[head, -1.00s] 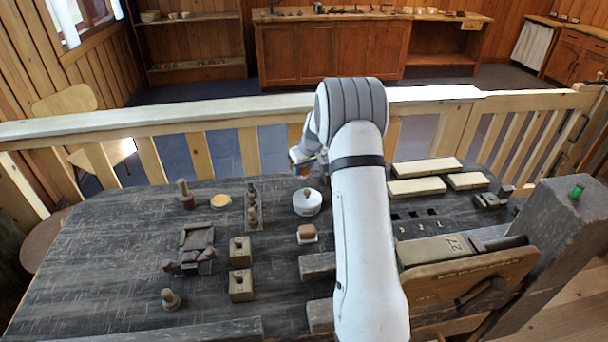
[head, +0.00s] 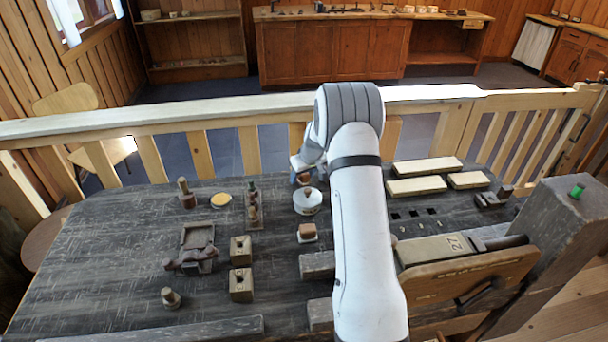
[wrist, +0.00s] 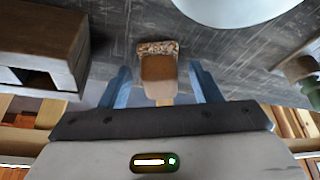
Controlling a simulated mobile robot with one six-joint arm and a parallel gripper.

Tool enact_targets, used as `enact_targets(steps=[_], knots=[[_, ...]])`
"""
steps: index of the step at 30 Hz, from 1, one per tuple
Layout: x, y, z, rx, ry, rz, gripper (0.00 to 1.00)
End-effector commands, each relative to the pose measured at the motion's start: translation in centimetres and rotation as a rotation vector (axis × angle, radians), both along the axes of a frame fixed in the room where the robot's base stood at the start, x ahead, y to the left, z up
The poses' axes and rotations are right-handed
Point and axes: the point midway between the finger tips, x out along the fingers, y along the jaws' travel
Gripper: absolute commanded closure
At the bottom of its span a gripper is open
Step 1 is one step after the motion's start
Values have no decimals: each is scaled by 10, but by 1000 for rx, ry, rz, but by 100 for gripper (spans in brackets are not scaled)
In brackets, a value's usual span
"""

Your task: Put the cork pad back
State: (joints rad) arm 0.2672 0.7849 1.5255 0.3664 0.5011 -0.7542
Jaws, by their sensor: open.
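In the wrist view a small brown block with a speckled cork-like end (wrist: 157,48) stands between the two blue fingers of my gripper (wrist: 160,85). The fingers are apart, with a gap on either side of the block. In the head view my gripper (head: 300,165) is at the far edge of the dark table, partly hidden by my arm. A small brown piece (head: 304,179) shows just below it, likely the same block. I cannot tell a separate cork pad for certain.
A white round pot (head: 307,203) stands close in front of my gripper. A reddish-brown block (head: 307,230) sits nearer. A dark wooden box (wrist: 40,45) is left in the wrist view. A pale wooden railing (head: 215,118) runs behind the table.

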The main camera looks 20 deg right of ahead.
Motion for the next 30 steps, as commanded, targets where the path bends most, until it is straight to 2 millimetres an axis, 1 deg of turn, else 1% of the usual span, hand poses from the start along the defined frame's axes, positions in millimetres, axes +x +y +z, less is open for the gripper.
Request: enact_targets(steps=[4, 7, 11, 18, 21, 24, 27, 30], knots=[[0, 0, 2, 0, 0, 0, 43], [-2, -1, 8, -1, -2, 0, 43], [-10, -3, 30, -2, -4, -1, 43], [-31, -7, 78, -1, -3, -2, 43], [-37, -9, 94, -1, -3, -2, 43], [-42, -9, 105, -1, -2, -2, 43], [-46, -9, 112, 0, 0, -1, 43], [-55, -1, 124, 2, 4, -4, 43]])
